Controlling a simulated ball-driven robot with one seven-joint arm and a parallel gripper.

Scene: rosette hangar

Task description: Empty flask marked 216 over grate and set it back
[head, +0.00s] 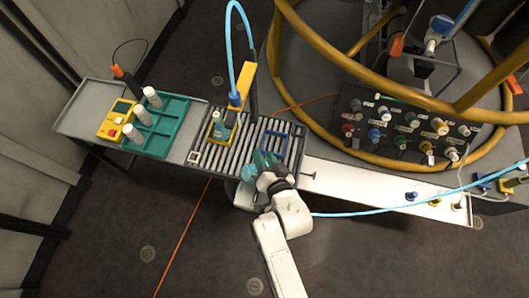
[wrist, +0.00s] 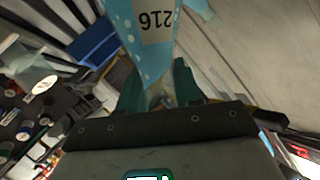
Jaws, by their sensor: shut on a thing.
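The flask marked 216 (wrist: 155,30) is light blue with pale dots and a light label, whose digits read upside down in the wrist view. It narrows toward my gripper (wrist: 157,80), whose teal fingers are shut on its narrow part. In the head view my gripper (head: 264,160) is at the front right of the slatted grate (head: 207,150), with the blue flask (head: 249,173) at its left, near the grate's front edge. I cannot tell its exact tilt or whether anything is in it. A blue square outline (head: 273,143) lies on the grate behind my gripper.
A yellow post (head: 247,80) with a blue hose stands over the grate, a small bottle (head: 221,130) below it. A teal rack (head: 160,137) with white cylinders and a yellow box (head: 116,120) are left. A knob panel (head: 405,128) and yellow rails stand right. A white ledge (head: 345,184) is mostly clear.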

